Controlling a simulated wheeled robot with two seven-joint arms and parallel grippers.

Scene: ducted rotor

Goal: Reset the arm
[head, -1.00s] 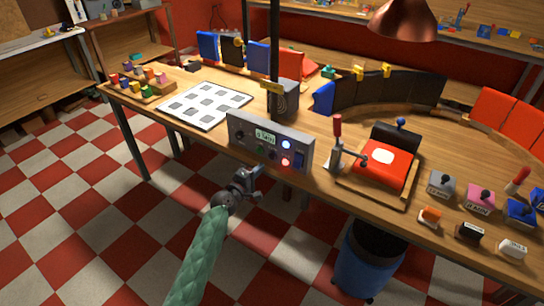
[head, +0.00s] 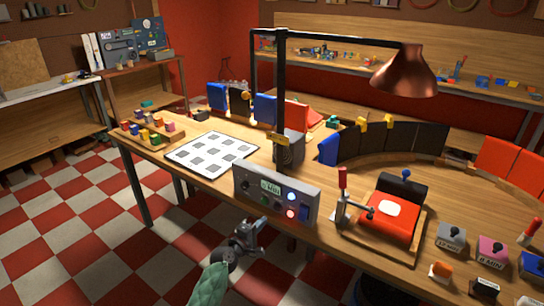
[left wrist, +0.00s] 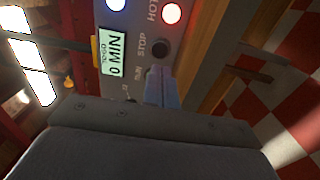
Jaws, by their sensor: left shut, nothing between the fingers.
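My left gripper (head: 262,226) is in front of the grey control box (head: 247,183) at the table's front edge. Its fingers are shut and empty. In the left wrist view the closed fingers (left wrist: 160,78) point at the box panel, with their tips just short of a dark button (left wrist: 160,48) beside the word STOP. I cannot tell whether they touch the panel. The box display (left wrist: 112,52) reads 0 MIN. A blue-white light and a red light (left wrist: 171,13) are lit. My right gripper is not in view.
A black lamp post with a copper shade (head: 405,72) stands behind the box. A red press (head: 388,222) with a clamp is to the right, near several small stamps. A white sheet with grey squares (head: 181,155) lies left. Open checkered floor is at the left front.

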